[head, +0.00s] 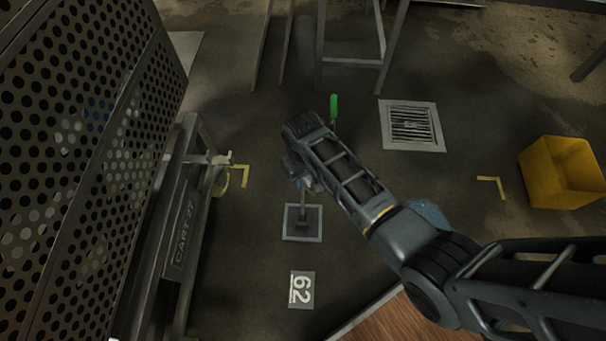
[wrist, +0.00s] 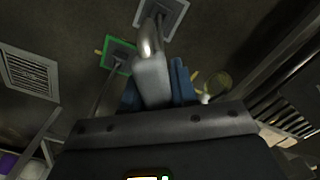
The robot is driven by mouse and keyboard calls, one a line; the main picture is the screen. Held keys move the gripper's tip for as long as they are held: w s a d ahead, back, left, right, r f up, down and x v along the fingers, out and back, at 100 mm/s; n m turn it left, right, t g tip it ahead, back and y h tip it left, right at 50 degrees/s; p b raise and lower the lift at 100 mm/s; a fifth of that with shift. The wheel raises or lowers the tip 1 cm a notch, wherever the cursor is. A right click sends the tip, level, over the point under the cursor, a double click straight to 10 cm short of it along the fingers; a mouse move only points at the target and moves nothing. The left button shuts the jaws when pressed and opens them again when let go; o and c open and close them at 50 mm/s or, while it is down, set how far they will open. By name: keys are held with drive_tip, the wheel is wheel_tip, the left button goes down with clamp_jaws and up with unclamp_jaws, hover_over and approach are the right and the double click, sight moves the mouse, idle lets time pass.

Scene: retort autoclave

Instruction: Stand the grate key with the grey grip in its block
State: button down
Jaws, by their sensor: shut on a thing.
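My gripper (head: 303,180) is shut on the grey grip (wrist: 151,80) of a grate key, which sits between its blue finger pads in the wrist view (wrist: 157,92). The key's shaft (head: 304,201) points down toward a grey-framed square block (head: 288,234) on the floor. The block also shows at the top of the wrist view (wrist: 176,12). The lower end of the shaft lines up with the block's middle, but I cannot tell whether it is in the socket or above it. A second key with a green grip (head: 333,108) stands behind my arm; its green-framed block (wrist: 110,64) shows in the wrist view.
A perforated metal cart (head: 182,232) marked CART 27 stands close on the left. A floor drain grate (head: 411,124) and a yellow bin (head: 562,172) are to the right. A floor plate marked 62 (head: 302,289) lies in front of the block. Metal legs stand at the back.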

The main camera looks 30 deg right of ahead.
drive_tip(key=shift+f, duration=0.2)
drive_tip(key=c, duration=0.8)
unclamp_jaws()
wheel_tip(320, 180, up, 8)
drive_tip(key=p, duration=0.2)
drive_tip(key=shift+p, duration=0.3)
drive_tip(key=shift+f, duration=0.1)
